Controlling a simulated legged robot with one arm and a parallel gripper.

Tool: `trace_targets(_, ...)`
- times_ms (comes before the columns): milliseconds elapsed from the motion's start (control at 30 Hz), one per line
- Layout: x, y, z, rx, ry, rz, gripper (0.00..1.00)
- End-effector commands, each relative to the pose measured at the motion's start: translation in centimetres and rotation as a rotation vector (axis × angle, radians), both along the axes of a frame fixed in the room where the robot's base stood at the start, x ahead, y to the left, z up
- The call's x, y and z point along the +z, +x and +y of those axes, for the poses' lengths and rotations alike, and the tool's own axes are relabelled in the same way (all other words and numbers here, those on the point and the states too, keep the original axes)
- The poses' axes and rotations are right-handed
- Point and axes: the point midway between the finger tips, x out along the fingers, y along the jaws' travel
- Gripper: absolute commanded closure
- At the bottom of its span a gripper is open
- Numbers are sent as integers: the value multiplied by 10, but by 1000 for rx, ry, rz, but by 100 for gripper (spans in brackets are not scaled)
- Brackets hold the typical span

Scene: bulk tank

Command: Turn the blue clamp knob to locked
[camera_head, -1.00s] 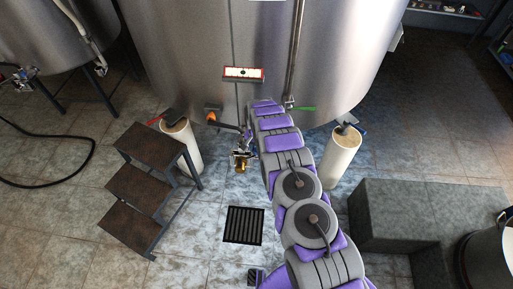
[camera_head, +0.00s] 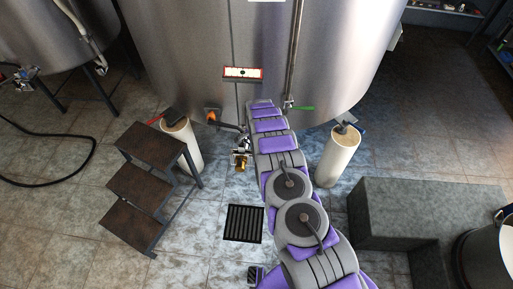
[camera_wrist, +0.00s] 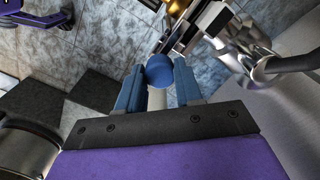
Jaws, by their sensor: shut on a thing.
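The blue clamp knob (camera_wrist: 159,70) shows in the wrist view as a round blue ball between the fingertips of my gripper (camera_wrist: 160,82). My gripper is shut on it; the two blue-grey fingers touch its sides. A metal pipe fitting (camera_wrist: 240,45) with shiny clamps lies just beyond and to the right of the knob. In the head view the fitting (camera_head: 241,150) sits low at the tank front, left of my arm's far end. My arm hides the knob and gripper there. The knob's locked or unlocked position cannot be told.
The steel tank (camera_head: 180,60) stands behind, with a red-framed label (camera_head: 243,73) and a green-handled valve (camera_head: 303,108). Dark steps (camera_head: 147,143) stand left and a grey block (camera_head: 420,210) right. A floor drain (camera_head: 244,223) lies in front, with open tiles around it.

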Motion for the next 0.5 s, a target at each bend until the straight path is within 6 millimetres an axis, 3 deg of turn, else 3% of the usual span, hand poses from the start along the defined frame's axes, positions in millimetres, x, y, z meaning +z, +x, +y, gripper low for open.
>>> trace_targets(267,2,1,4,2,4,-4,95)
trace_targets(300,2,1,4,2,4,-4,63)
trace_targets(500,1,1,2,2,3,-3,44)
